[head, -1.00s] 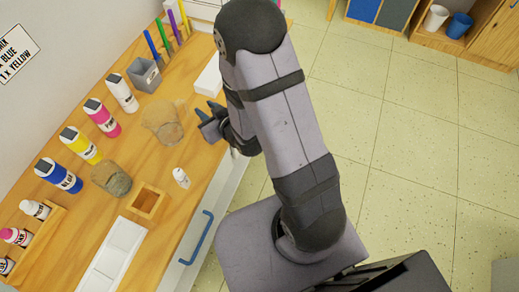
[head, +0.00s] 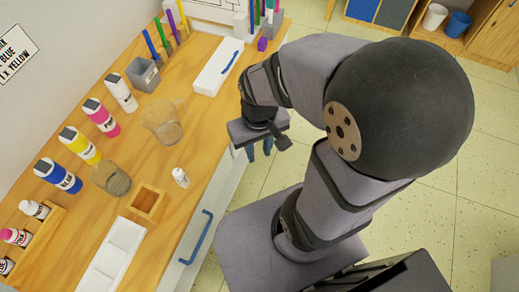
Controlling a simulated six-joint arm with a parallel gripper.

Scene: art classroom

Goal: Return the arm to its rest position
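My gripper (head: 259,151) hangs pointing down at the right edge of the wooden counter (head: 215,128), in the head view. Its two bluish fingertips show below the dark gripper body with a gap between them, so it looks open. I see nothing held between them. My arm is folded, with its large dark elbow joint raised close to the camera at the upper right. The wrist hides part of the counter's edge and drawer front.
The counter holds paint bottles (head: 102,117), two glass jars (head: 165,122), a small white bottle (head: 180,177), a wooden box (head: 148,203), a white palette (head: 113,254), a grey pen cup (head: 143,74) and a white box (head: 218,66). The tiled floor (head: 440,215) at right is clear.

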